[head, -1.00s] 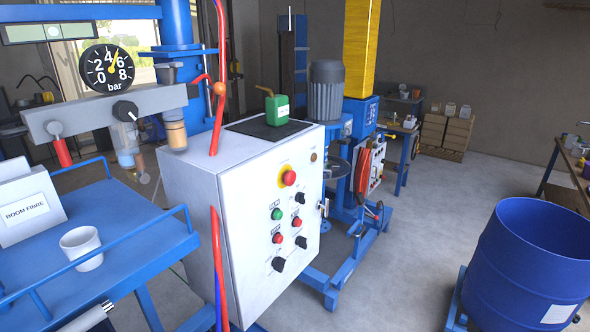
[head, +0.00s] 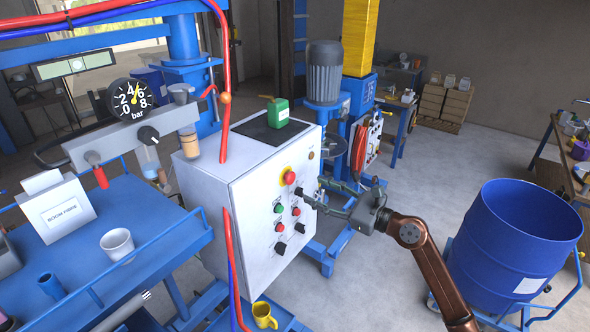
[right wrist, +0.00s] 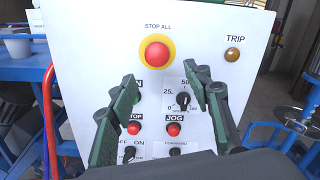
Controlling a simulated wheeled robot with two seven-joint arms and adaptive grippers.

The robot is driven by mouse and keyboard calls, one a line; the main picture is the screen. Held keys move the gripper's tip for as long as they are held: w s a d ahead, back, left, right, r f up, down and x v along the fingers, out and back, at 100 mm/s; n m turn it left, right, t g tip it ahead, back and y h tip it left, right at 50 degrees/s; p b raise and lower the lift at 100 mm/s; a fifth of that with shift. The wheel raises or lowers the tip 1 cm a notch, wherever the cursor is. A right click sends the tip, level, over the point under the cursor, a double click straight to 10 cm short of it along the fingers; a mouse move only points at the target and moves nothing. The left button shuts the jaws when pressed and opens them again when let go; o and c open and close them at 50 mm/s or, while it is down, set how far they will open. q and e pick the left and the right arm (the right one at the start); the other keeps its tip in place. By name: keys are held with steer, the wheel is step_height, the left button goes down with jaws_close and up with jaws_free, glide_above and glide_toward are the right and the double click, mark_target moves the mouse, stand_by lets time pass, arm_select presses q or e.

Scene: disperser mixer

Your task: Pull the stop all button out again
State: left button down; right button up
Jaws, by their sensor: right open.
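The stop all button (head: 290,177) is a red mushroom head on a yellow disc, high on the front of the white control cabinet (head: 238,215). In the right wrist view the button (right wrist: 157,55) shows unobstructed under its STOP ALL label. My right gripper (head: 313,189) is in front of the panel, to the right of the button in the head view. Its two dark green fingers (right wrist: 163,85) are spread apart and empty. In the wrist view the button lies between and slightly above the fingertips, not touched. My left gripper is not in view.
Other buttons and black knobs (right wrist: 183,99) sit below the button, and an amber TRIP lamp (right wrist: 232,54) is to its right. A green can (head: 278,112) stands on the cabinet. Red and blue hoses (head: 227,100) hang along its left. A blue drum (head: 520,245) stands right.

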mark_target(293, 179)
steer(key=shift+n, duration=0.5)
steer(key=x, duration=0.2)
steer(key=r+p+x, duration=0.1)
steer(key=x, duration=0.1)
steer(key=p+x, duration=0.1)
steer(key=x, duration=0.1)
steer(key=shift+s+a+r, duration=0.1)
steer(key=shift+a+r, duration=0.05)
steer(key=shift+a, duration=0.25)
steer(key=shift+w+a, duration=0.45)
steer(key=shift+a, duration=0.05)
steer(key=shift+c, duration=0.4)
jaws_close()
